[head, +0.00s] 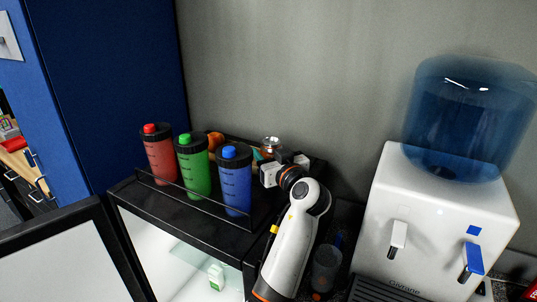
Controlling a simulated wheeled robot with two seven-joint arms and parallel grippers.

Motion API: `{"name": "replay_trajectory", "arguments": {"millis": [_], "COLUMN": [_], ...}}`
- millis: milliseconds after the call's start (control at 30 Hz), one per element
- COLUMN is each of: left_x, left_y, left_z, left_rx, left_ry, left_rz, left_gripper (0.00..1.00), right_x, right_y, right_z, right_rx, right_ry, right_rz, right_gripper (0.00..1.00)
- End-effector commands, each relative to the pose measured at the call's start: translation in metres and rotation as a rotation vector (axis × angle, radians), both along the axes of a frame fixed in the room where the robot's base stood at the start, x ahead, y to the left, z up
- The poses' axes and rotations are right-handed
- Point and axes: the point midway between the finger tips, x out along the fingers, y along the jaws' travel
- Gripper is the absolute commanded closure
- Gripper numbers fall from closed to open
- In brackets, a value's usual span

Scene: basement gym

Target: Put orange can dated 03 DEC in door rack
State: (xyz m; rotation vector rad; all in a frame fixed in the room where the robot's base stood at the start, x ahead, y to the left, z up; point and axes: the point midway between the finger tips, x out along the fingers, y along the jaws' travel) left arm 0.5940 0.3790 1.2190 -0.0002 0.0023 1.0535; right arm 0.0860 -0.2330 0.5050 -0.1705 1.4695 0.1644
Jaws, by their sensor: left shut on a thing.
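My left gripper (283,166) is on top of the black fridge, at the back right of the bottles. It is shut on a small silver-topped thing (270,144), mostly hidden behind the fingers. I cannot tell its body colour or any date. A rounded orange thing (215,139) shows partly behind the green bottle; I cannot tell whether it is a can, and no date is legible. The fridge door (105,236) seems to stand open at the lower left. Its rack cannot be made out. My right gripper is not in view.
Red (160,160), green (195,168) and blue (236,183) bottles stand along the front rail of the fridge top (142,199). A carton (216,277) stands inside the lit fridge. A water dispenser (435,215) is at right, with a clear cup (326,267) beside it.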

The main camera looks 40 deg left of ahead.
Motion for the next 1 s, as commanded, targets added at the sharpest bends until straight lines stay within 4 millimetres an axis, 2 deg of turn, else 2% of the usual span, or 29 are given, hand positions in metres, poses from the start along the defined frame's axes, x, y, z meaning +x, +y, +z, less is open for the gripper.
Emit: {"name": "replay_trajectory", "arguments": {"millis": [133, 567, 600, 700, 1000], "left_x": [0.0, 0.0, 0.0, 0.0, 0.0], "left_y": [0.0, 0.0, 0.0, 0.0, 0.0], "left_z": [-0.01, -0.017, -0.015, -0.015, -0.015], "left_rx": [0.003, 0.001, 0.0, 0.0, 0.0], "left_ry": [-0.002, -0.004, -0.001, -0.001, -0.001], "left_rz": [0.0, 0.0, 0.0, 0.0, 0.0], "left_gripper": [0.83, 0.83, 0.46, 0.31, 0.31], "right_x": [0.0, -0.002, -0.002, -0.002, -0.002], "right_y": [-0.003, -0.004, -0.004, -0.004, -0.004], "right_z": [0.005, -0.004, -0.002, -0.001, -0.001], "right_rx": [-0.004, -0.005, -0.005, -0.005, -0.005], "right_ry": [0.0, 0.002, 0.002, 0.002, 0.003], "right_rz": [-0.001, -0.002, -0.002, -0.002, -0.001], "right_gripper": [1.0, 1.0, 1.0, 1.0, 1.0]}}
